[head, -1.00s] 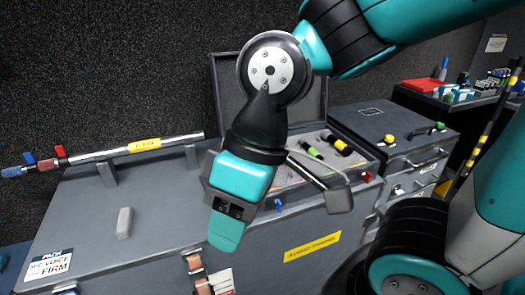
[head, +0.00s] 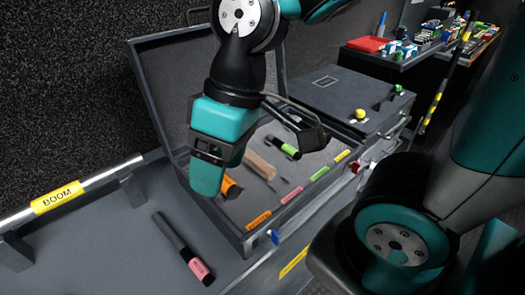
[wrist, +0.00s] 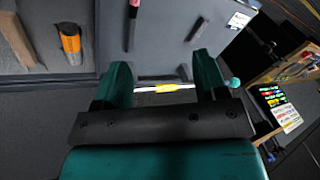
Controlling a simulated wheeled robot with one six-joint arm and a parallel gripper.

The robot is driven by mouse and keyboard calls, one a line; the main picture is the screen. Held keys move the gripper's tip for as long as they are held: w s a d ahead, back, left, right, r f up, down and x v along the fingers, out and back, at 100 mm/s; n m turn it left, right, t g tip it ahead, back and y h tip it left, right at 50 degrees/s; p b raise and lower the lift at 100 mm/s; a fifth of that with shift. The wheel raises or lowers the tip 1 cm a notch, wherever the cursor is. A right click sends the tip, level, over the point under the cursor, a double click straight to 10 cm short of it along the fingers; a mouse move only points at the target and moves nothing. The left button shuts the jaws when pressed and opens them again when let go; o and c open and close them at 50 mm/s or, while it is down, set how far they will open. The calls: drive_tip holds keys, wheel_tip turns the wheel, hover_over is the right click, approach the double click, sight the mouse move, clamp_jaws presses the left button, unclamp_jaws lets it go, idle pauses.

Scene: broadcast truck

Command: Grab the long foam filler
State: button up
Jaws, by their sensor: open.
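A tan strip (head: 258,165) lies in the open case (head: 305,208) and may be the long foam filler; part of it is hidden behind my gripper in the head view. The tan strip also shows at the far left of the wrist view (wrist: 14,40), cut by the frame edge. My gripper (head: 208,178) points down over the case's near left side. In the wrist view its two teal fingers (wrist: 162,78) are apart with nothing between them.
An orange-banded microphone (head: 230,187) and a green-banded one (head: 284,148) lie in the case. The boom pole (head: 60,197) rests behind on supports. The case's raised lid (head: 165,90) stands behind my gripper.

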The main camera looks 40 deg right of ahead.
drive_tip(key=w+d+f+m+h, duration=0.1)
drive_tip(key=w+d+f+m, duration=0.2)
drive_tip(key=w+d, duration=0.6)
drive_tip(key=m+h+b, duration=0.1)
drive_tip(key=m+h, duration=0.2)
hover_over(255, 159)
drive_tip(key=f, duration=1.7)
drive_tip(key=shift+s+a, duration=0.25)
drive_tip(key=shift+a, duration=0.05)
drive_tip(key=f, duration=0.6)
drive_tip(key=shift+w+d+f+p, duration=0.15)
drive_tip(key=shift+w+d+p, duration=0.15)
drive_tip(key=shift+d+p, duration=0.05)
drive_tip(key=c, duration=1)
